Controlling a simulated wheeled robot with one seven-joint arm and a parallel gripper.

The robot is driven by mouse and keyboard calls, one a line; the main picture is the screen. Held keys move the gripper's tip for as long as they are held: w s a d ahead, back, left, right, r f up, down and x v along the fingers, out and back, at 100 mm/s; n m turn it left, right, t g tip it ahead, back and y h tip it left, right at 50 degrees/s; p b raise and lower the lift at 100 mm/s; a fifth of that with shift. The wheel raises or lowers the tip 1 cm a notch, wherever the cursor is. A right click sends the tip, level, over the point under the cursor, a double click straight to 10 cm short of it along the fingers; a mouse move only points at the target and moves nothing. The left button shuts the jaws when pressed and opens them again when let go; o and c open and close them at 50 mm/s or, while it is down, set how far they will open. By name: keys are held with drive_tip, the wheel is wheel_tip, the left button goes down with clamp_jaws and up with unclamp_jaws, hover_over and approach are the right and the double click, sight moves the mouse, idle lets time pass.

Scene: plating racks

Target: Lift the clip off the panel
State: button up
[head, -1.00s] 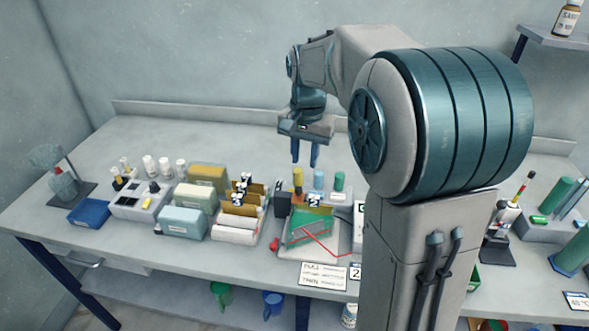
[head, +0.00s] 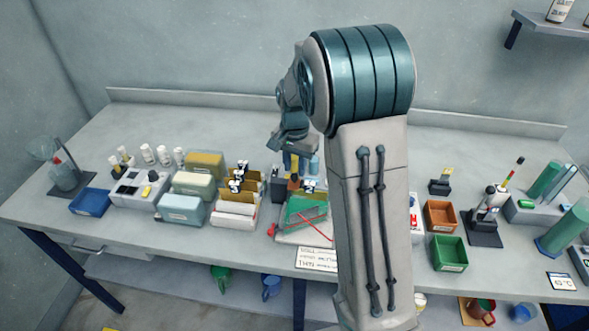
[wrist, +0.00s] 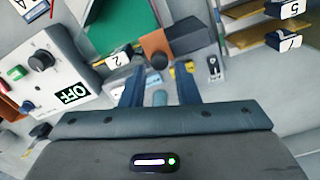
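My arm hides part of the panel's surroundings.
A white control box (wrist: 62,78) with an "OFF" sign and knobs stands beside the panel. Further numbered clips (wrist: 284,10) sit on upright yellow panels on the other side. Orange (head: 440,216) and green (head: 449,254) bins stand right of my arm. The bench's back is clear.

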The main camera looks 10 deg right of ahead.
sight(294, 181)
drive_tip(key=shift+f, duration=1.3)
